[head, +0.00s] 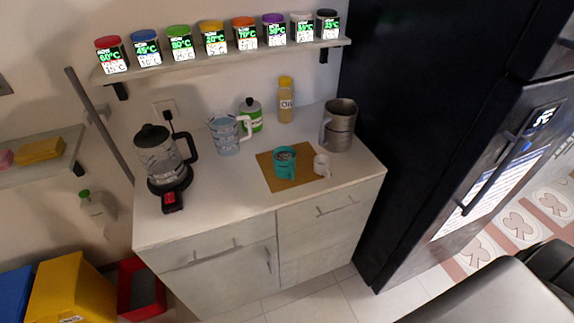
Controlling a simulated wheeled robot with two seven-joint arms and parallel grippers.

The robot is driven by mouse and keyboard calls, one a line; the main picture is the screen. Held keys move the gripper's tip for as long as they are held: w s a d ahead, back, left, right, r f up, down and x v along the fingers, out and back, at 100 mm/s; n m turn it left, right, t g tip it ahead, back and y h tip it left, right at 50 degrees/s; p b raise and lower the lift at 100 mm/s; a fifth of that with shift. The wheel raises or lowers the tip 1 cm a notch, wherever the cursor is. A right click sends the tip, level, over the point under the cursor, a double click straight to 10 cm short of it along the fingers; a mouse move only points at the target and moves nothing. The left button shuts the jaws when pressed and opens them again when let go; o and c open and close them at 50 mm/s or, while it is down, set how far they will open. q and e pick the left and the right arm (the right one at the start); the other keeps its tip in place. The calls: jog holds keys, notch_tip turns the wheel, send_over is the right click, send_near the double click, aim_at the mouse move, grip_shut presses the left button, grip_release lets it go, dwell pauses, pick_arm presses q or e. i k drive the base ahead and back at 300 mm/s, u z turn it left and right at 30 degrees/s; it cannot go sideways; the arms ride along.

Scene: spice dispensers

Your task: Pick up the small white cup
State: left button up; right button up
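The small white cup (321,165) stands upright on the counter, at the right edge of a brown mat (290,183). Its handle points toward the lower right. A larger teal mug (285,162) stands on the mat just left of the cup, with a small gap between them. Neither of my grippers shows in the head view.
On the counter (225,195) are a kettle (160,155), a clear measuring jug (225,135), a green jar (250,116), an oil bottle (286,103) and a metal pitcher (340,125). A shelf with spice dispensers hangs above. A dark fridge (430,120) stands right.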

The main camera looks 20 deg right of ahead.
aim_at(322, 163)
jog(key=u, duration=1.8)
jog(key=i, duration=0.85)
jog(key=z, duration=2.85)
